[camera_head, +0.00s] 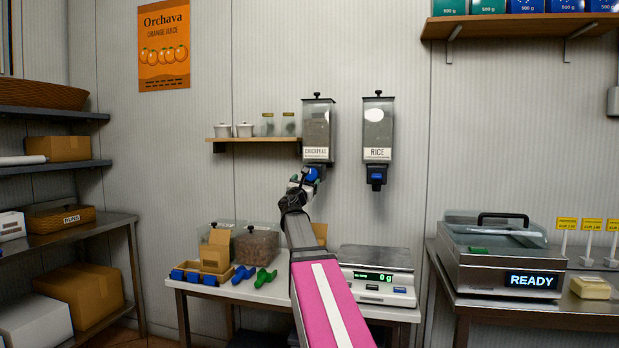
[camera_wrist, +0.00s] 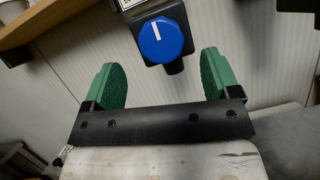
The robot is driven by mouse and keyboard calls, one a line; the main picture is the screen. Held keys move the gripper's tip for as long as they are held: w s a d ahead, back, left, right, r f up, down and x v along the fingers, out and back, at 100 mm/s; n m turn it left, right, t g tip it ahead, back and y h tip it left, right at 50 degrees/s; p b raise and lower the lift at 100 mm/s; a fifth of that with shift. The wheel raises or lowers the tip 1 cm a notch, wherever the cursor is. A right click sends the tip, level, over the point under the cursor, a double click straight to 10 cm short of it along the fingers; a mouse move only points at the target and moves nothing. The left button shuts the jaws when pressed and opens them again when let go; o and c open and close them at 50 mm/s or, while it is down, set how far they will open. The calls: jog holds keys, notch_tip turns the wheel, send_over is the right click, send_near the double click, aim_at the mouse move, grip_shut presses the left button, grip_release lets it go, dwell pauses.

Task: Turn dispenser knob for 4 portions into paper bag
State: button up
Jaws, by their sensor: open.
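The chickpeas dispenser (camera_head: 318,125) hangs on the wall, with a blue knob (camera_head: 311,174) low on its front. My gripper (camera_head: 303,183) is raised to this knob. In the wrist view the round blue knob (camera_wrist: 160,40) has a white mark and sits on a black housing. My gripper (camera_wrist: 163,72) is open there, its green pads on either side and short of the knob, apart from it. The rice dispenser (camera_head: 378,130) hangs to the right. A tan paper-like thing (camera_head: 320,233) shows partly behind my arm; I cannot tell whether it is the paper bag.
A scale (camera_head: 378,280) reading 0 g stands on the table right of my arm. A wooden tray (camera_head: 200,272) and blue and green scoops (camera_head: 264,279) lie left. A small shelf (camera_head: 252,140) with jars ends close to the chickpeas dispenser. A machine showing READY (camera_head: 500,260) stands farther right.

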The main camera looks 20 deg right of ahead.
aim_at(310, 175)
jog(key=x, duration=0.5)
jog(key=shift+w, duration=0.1)
jog(key=c, duration=0.9)
jog(key=shift+m, duration=0.3)
